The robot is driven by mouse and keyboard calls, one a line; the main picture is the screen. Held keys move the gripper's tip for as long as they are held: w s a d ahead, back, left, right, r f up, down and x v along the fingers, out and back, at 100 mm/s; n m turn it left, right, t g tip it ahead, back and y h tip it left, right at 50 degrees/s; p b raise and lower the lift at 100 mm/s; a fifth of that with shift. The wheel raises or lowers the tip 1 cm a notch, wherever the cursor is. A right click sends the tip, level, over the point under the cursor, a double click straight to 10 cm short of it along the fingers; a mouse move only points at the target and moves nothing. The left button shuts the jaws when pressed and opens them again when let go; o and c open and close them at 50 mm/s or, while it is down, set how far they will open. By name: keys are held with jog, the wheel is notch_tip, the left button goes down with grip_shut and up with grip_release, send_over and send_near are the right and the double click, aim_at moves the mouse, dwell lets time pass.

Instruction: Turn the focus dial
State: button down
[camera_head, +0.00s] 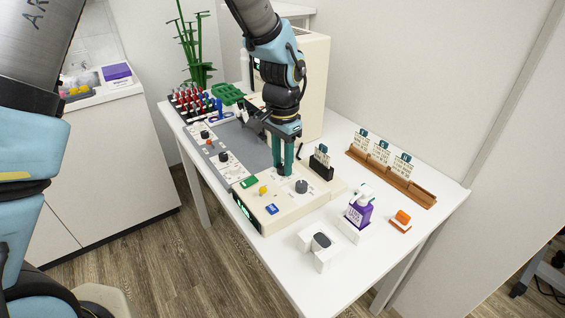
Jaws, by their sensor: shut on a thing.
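A cream console (290,209) stands on the white table. Its top bears a dark round dial (302,186), a green button (250,181), a yellow knob (263,190) and a blue button (271,209). My gripper (284,171) points down over the console's back part, behind and left of the dark dial and apart from it. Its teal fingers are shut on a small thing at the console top. The fingers mostly hide that thing, and I cannot tell what it is. No label reading "focus" is legible.
A black holder with cards (321,163) stands close right of my gripper. A purple bottle (359,211), a white stand (319,248), an orange block (402,218) and a wooden card rack (391,179) stand further right. Panels with dark knobs (223,157) lie left.

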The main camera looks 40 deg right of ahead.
aim_at(282, 166)
jog(key=shift+n, duration=0.3)
jog(key=c, duration=0.6)
grip_release()
jog(key=shift+r, duration=0.1)
notch_tip(282, 166, up, 11)
jog(key=shift+f+b, duration=0.15)
jog(key=shift+b, duration=0.75)
